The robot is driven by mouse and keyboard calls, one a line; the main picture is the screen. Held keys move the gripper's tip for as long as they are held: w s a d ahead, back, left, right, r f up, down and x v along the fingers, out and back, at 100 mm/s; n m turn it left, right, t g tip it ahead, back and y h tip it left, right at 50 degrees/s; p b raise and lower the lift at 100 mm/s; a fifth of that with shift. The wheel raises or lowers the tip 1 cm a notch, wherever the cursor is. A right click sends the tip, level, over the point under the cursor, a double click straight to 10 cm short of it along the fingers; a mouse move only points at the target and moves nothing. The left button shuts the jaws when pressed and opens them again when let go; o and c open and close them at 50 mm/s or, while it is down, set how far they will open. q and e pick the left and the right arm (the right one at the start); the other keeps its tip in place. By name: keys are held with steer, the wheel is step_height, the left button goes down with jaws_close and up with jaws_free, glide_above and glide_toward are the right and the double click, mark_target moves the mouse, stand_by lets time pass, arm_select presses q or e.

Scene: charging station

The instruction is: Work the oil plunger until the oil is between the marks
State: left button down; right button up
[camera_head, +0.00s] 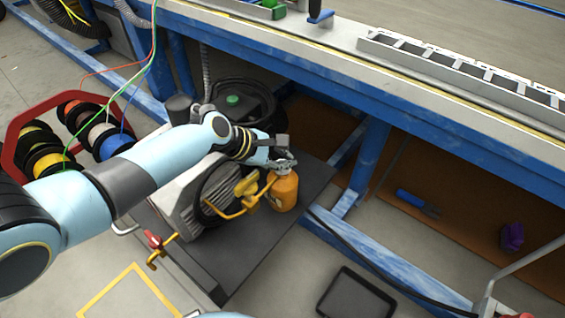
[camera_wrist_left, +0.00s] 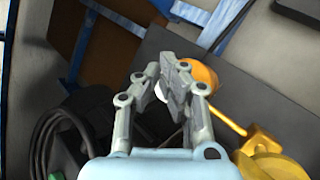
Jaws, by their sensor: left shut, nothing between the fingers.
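An orange oil container (camera_head: 285,192) stands upright on a dark platform beside a grey pump-like machine (camera_head: 200,205) with yellow fittings. My left gripper (camera_head: 284,163) is at the container's top, partly covering it. In the left wrist view my left gripper (camera_wrist_left: 168,84) is shut with nothing held. The orange container (camera_wrist_left: 205,76) shows there just behind the fingers. Whether the fingers touch it I cannot tell. The plunger and the oil marks cannot be made out. My right gripper is not in view.
A blue-framed workbench (camera_head: 400,95) overhangs behind the container. A red rack of cable spools (camera_head: 70,135) stands at the left. A black tray (camera_head: 357,295) lies on the floor at the front. A black cable runs along the floor to the right.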

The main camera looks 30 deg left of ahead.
arm_select(q)
steer(key=shift+f, duration=0.5)
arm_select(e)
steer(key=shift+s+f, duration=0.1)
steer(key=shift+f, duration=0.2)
arm_select(q)
steer(key=shift+s, duration=0.1)
steer(key=shift+r+p, duration=1.1)
steer(key=shift+r, duration=0.25)
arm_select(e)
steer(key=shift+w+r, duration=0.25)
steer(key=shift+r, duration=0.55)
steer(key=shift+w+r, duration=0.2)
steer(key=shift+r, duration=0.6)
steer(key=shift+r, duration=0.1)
arm_select(q)
step_height(320, 180, up, 5)
steer(key=p, duration=0.5)
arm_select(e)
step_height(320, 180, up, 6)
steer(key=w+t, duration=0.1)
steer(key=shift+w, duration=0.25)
